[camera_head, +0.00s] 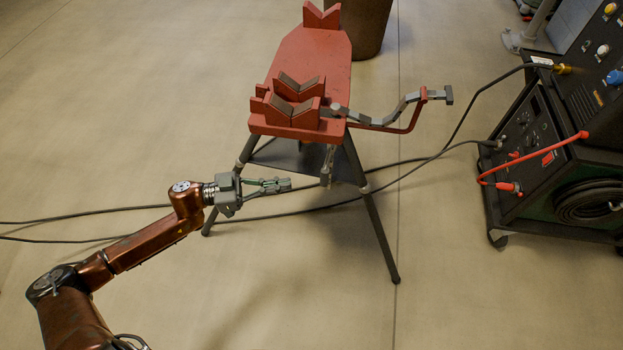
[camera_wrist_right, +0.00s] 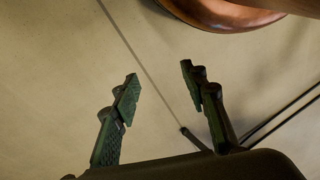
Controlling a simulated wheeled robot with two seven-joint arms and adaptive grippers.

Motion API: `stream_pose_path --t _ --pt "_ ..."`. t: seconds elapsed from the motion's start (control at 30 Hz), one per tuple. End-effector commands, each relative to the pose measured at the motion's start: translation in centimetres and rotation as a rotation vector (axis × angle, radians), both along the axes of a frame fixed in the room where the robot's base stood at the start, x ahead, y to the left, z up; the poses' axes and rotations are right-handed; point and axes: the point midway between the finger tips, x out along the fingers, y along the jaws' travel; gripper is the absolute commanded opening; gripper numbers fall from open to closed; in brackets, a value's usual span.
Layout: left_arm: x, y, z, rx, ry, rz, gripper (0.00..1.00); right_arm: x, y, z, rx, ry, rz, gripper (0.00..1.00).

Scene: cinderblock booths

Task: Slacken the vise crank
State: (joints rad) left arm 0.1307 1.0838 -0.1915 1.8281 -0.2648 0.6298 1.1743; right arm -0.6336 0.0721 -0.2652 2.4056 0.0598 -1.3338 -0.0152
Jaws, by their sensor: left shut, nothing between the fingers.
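The red vise stand (camera_head: 315,55) stands on three dark legs, with red V-shaped jaws (camera_head: 292,100) at its near end. The vise crank (camera_head: 405,112), a grey and red bent arm, sticks out to the right of the jaws and ends in a grey grip. My left gripper (camera_head: 287,184) is shut and empty, in front of and below the stand's near edge, apart from the crank. My right gripper (camera_wrist_right: 162,78) shows only in the right wrist view, open with nothing between its fingers, above the floor.
A black welding machine (camera_head: 540,150) with red cables stands to the right, on a cart. Black cables (camera_head: 430,158) run along the floor behind and under the stand. A brown bin (camera_head: 365,25) stands behind the stand. The floor at front right is clear.

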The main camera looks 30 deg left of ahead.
Motion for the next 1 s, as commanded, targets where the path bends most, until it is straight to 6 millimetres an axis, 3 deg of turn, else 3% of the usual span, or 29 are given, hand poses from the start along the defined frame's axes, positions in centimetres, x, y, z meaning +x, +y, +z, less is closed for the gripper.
stream_pose_path --t 0.1,0.4,0.6,1.0 --pt "1.2 -1.8 -0.5 0.000 0.001 -0.003 0.00 1.3 1.2 -2.2 0.033 -0.056 0.000 0.40" --pt "3.5 -4.9 -0.4 0.000 0.001 -0.001 0.00 4.6 3.7 -5.7 0.104 -0.211 -0.016 0.40" --pt "4.1 -5.9 -0.2 0.002 0.000 0.000 0.00 5.7 4.5 -6.5 0.127 -0.267 -0.028 0.40" --pt "4.3 -6.0 0.0 0.001 0.000 0.001 0.00 6.0 4.7 -6.5 0.132 -0.280 -0.030 0.40"
